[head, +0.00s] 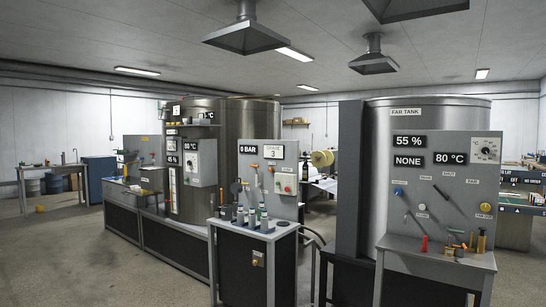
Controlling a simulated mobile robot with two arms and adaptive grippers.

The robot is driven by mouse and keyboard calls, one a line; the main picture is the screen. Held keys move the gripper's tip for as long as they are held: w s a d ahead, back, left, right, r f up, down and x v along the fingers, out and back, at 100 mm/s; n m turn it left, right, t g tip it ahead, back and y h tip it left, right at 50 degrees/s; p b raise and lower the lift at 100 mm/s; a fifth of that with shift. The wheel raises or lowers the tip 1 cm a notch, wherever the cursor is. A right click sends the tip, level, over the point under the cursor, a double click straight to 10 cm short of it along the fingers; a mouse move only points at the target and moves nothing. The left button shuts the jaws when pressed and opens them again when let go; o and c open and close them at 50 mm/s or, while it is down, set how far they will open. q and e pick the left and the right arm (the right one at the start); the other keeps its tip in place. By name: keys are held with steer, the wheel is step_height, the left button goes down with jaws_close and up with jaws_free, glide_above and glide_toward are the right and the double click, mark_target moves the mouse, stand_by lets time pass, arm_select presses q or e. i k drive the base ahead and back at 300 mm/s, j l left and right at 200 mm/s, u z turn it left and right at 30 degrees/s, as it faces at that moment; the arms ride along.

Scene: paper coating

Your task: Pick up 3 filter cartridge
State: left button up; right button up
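No object is clearly readable as a filter cartridge at this distance. Several small upright cylinders (252,217), pale with dark and greenish parts, stand on the small bench (283,229) in front of the "0 BAR" panel (262,180). They could be cartridges, but I cannot tell. A few small red and yellow items (458,248) are on the shelf of the right-hand panel (440,190). Neither of my grippers shows in the head view.
Large steel tanks (425,112) stand behind the panels, one labelled "FAR TANK". A workbench (48,167) and blue cabinet (99,178) are at the far left. A yellow ball-like object (39,208) lies on the floor. The floor (90,265) at front left is clear.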

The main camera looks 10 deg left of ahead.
mark_target(251, 217)
steer(key=i+j, duration=0.65)
steer(key=i, duration=0.15)
steer(key=i+j, duration=1.35)
steer(key=i, duration=0.2)
steer(key=j+u, duration=0.05)
